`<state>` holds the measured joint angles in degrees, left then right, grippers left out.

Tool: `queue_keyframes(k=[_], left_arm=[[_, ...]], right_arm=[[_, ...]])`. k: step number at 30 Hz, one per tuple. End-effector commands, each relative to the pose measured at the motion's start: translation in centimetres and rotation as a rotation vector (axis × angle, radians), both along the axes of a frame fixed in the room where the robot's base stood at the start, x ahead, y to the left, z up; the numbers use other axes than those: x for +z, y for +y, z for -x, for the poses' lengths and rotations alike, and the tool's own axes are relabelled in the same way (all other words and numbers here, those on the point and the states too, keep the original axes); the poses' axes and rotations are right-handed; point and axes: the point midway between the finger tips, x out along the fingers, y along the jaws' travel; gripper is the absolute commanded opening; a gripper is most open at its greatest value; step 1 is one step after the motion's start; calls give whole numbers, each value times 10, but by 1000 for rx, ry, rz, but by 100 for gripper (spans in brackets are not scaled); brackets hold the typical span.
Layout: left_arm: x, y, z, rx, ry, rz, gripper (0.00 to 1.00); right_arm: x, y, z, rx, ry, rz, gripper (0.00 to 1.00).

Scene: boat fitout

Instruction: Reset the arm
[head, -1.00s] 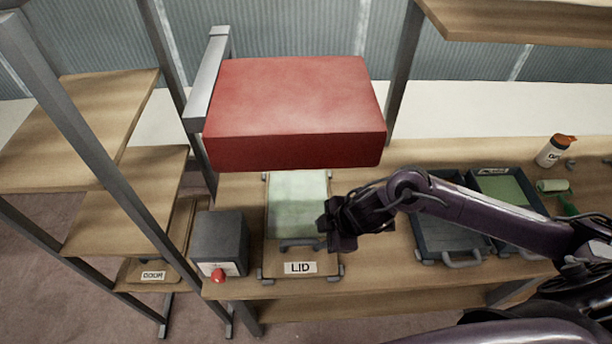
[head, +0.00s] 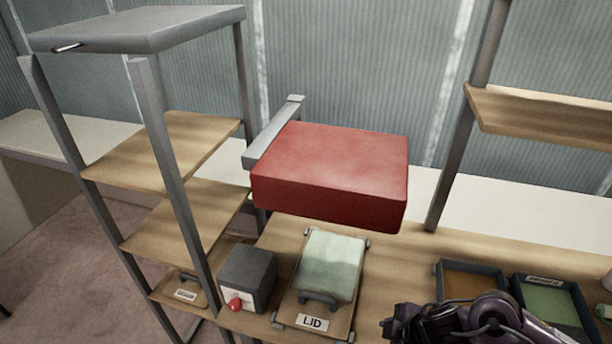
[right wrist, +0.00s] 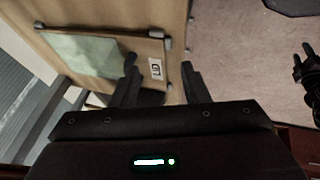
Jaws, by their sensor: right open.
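My right gripper (head: 396,328) is at the bottom of the head view, to the right of the lid board and apart from it. In the right wrist view its two fingers (right wrist: 158,78) are spread with nothing between them. The board labelled LID (head: 312,322) lies on the wooden bench with a pale green panel (head: 332,262) and a dark handle on it. It also shows beyond the fingers in the right wrist view (right wrist: 156,68). A dark shape at the right edge of that view looks like my left gripper (right wrist: 303,66); its jaws are too small to read.
A red block (head: 330,170) overhangs the bench behind the lid board. A grey box with a red button (head: 247,275) stands left of the board. Shelving (head: 160,150) rises at left. Open trays (head: 550,305) sit at right, beyond my right arm.

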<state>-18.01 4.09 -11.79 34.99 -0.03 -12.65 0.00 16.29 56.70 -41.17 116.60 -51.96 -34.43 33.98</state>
Motion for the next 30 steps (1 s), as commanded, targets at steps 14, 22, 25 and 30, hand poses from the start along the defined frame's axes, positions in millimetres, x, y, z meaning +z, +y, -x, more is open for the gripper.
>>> queue_keyframes(k=[14, 22, 25, 30], left_arm=[[2, 11, -26, 5, -37, -12, 46], [2, 11, -18, 4, -26, -12, 46], [1, 9, -15, 3, -22, -10, 46], [1, 7, -15, 2, -21, -9, 46]], right_arm=[[36, 73, -5, -145, -146, -137, 41], [70, 73, 1, -458, -154, -207, 41], [74, 56, 10, -608, -109, -210, 41], [72, 22, 37, -834, 8, -194, 41]])
